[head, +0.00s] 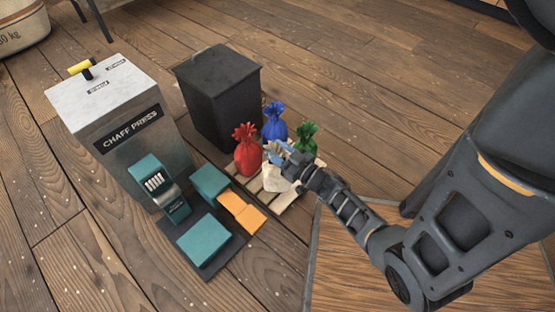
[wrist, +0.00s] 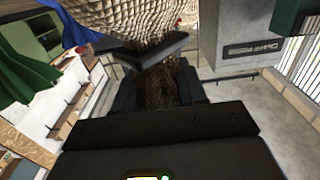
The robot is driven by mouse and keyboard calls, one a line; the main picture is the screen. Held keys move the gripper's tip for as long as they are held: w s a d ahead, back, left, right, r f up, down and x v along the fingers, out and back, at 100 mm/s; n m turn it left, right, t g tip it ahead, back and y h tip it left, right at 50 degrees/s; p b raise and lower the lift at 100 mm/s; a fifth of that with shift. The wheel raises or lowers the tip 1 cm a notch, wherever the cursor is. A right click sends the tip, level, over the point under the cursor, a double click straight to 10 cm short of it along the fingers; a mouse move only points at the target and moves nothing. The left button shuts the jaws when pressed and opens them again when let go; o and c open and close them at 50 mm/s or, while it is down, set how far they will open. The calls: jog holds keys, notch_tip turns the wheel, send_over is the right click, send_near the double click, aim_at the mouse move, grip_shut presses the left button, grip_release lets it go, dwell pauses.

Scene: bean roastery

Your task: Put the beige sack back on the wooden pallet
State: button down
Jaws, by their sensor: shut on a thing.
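The beige sack (head: 274,180) is low at the wooden pallet (head: 286,201) in the head view, between the red sack and the green sack. I cannot tell if its base rests on the slats. My gripper (head: 281,156) is shut on the top of the beige sack and partly hides it. In the wrist view the beige woven cloth (wrist: 125,20) fills the top middle, against a dark finger of my gripper (wrist: 155,52).
A red sack (head: 247,153), a blue sack (head: 274,124) and a green sack (head: 308,139) stand close around it. A dark bin (head: 222,98) is behind. Floor at the upper right is clear.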

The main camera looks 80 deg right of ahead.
aim_at(277, 169)
jog(key=shift+f+b, duration=0.85)
jog(key=shift+f, duration=0.85)
jog(key=c, duration=0.6)
grip_release()
jog(key=shift+f, duration=0.1)
